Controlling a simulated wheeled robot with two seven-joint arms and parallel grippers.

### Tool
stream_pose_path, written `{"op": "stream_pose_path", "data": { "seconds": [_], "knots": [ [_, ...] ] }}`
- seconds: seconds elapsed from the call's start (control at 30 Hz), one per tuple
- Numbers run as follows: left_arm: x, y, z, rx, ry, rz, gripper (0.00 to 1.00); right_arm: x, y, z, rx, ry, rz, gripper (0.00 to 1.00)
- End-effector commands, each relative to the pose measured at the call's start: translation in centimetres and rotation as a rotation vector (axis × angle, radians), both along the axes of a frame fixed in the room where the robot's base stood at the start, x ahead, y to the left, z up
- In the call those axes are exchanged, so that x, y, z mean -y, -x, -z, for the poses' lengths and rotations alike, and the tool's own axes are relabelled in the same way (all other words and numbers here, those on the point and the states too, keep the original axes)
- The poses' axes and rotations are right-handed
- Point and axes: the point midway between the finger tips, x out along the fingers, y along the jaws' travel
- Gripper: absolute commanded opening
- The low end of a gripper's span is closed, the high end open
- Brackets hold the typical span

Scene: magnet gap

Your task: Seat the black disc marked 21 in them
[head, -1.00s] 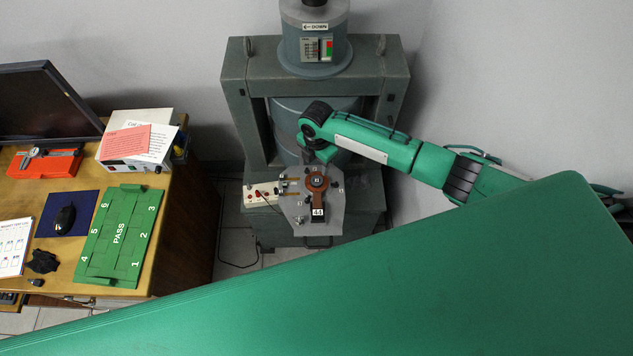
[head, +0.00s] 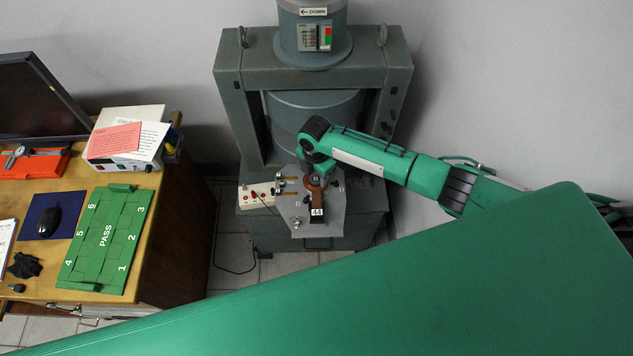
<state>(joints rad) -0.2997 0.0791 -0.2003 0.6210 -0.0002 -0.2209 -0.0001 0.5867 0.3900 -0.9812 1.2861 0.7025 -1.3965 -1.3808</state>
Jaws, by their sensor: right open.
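I cannot make out a black disc marked 21. A grey metal plate (head: 333,220) juts from the front of the press. On it sits a copper-brown round holder (head: 314,190), with a dark arm running to a black block tagged 44 (head: 317,214). My right gripper (head: 313,176) hangs over the holder and hides its upper part and centre. The jaws are open, but the fingertips are small and dark, and I cannot see whether anything is between them. My left gripper is out of view.
The grey-green press (head: 228,92) stands behind the plate. A white box with red knobs (head: 256,195) sits left of the plate.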

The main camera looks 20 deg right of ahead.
Motion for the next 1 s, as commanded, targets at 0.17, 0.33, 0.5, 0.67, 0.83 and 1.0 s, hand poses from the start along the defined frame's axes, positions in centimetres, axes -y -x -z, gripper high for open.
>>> {"op": "stream_pose_path", "data": {
  "seconds": [0.17, 0.33, 0.5, 0.67, 0.83, 1.0],
  "knots": [
    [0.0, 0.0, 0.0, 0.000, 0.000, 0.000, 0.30, 0.0, 0.0, 0.1, 0.000, 0.000, 0.000, 0.49],
    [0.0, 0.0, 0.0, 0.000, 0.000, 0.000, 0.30, 0.0, 0.0, 0.1, 0.000, 0.000, 0.000, 0.35],
    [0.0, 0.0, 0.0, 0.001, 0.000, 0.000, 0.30, 0.0, 0.0, 0.1, 0.000, 0.000, 0.000, 0.14],
    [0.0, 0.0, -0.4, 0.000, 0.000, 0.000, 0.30, 0.0, 0.0, -0.4, 0.001, 0.000, 0.000, 0.14],
    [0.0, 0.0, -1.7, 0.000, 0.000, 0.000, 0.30, 0.0, 0.0, -1.8, 0.001, 0.000, 0.000, 0.14],
    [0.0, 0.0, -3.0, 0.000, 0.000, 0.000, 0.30, 0.0, 0.0, -3.2, 0.001, 0.000, 0.000, 0.14]
  ]
}}
